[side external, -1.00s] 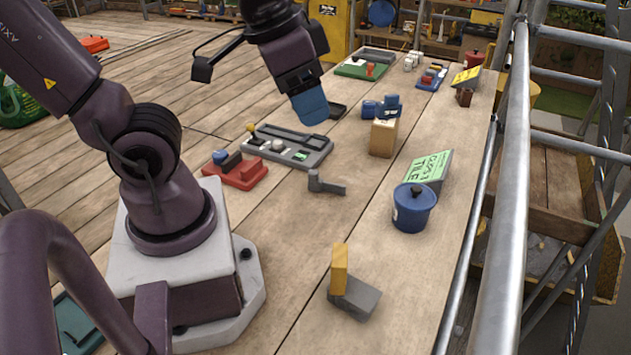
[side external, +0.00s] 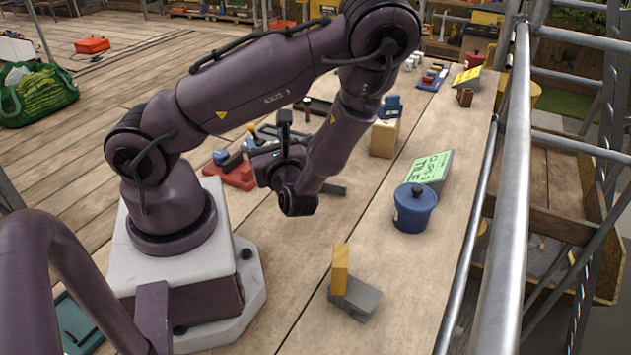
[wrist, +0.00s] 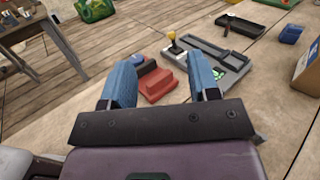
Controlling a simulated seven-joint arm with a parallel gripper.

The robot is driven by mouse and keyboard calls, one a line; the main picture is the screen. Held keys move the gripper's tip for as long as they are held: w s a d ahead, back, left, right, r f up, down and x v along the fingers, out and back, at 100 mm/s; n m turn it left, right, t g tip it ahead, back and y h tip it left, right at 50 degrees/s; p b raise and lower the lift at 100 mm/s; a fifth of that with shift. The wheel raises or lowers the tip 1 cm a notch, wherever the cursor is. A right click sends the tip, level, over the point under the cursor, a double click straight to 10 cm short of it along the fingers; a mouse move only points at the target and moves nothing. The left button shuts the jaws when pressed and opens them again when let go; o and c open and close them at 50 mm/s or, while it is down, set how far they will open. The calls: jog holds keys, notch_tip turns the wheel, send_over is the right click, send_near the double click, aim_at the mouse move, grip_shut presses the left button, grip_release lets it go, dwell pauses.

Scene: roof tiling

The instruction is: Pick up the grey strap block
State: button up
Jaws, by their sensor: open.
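I cannot tell for sure which is the strap block. My gripper (wrist: 161,62) has two blue fingers spread apart with nothing held. It faces a red stepped block (wrist: 160,84), which lies beyond the fingers on the planks. In the side view the gripper is low, left of my wrist, its fingertips unclear.
A grey tray (wrist: 215,62) with a yellow-knobbed lever (wrist: 173,40) lies behind the red block. A blue lidded pot (side external: 413,210), a green-labelled block (side external: 430,167) and a wooden block (side external: 383,140) stand to the right. A metal rail (side external: 508,180) runs along the right edge.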

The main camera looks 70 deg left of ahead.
jog(key=w+f+m+t+h, duration=0.1)
jog(key=w+f+m+t, duration=0.1)
jog(key=f+m+t, duration=0.1)
jog(key=w+f+m+t+h, duration=0.1)
jog(key=w+f+m+t, duration=0.2)
jog(key=f+t, duration=0.1)
jog(key=w+f+m+t+h, duration=0.1)
jog(key=w+f+m+t, duration=0.1)
jog(key=f+t, duration=0.2)
jog(key=shift+w+d+f+m+t, duration=0.1)
jog(key=shift+f+m+t, duration=0.1)
jog(key=shift+f, duration=0.2)
jog(key=shift+w+d+f+m+t, duration=0.1)
jog(key=shift+f+m, duration=0.1)
jog(key=shift+f, duration=0.15)
jog(key=shift+x, duration=3.7)
jog(key=shift+r, duration=0.15)
jog(key=c, duration=1)
